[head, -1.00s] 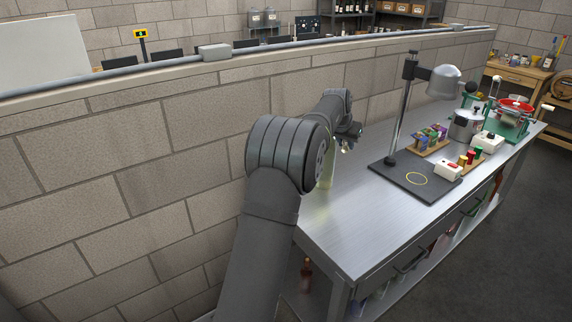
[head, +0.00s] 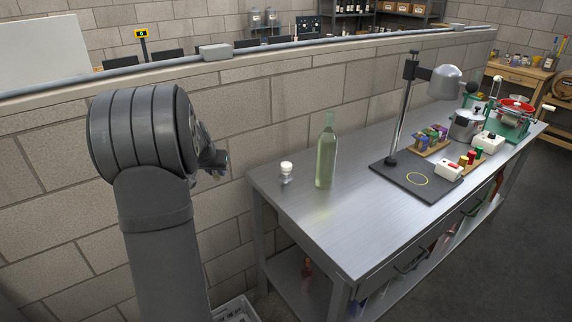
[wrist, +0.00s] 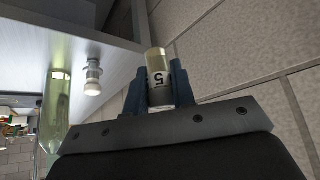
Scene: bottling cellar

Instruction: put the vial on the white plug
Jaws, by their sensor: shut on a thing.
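My gripper (wrist: 158,88) is shut on the vial (wrist: 158,66), a small clear cylinder with a pale label marked 5 and a tan end. In the head view my gripper (head: 216,160) is mostly behind my arm, left of the table and apart from it; the vial cannot be made out there. What looks like the white plug (head: 286,166) is a small white-topped piece on a grey base near the table's left end. It also shows in the wrist view (wrist: 92,72), left of the vial and apart from it.
A tall green-tinted bottle (head: 326,155) stands on the metal table (head: 345,220) just right of the white-topped piece. Farther right are a lamp stand on a dark base (head: 405,183), small racks, a pot and a machine. The table's front middle is clear.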

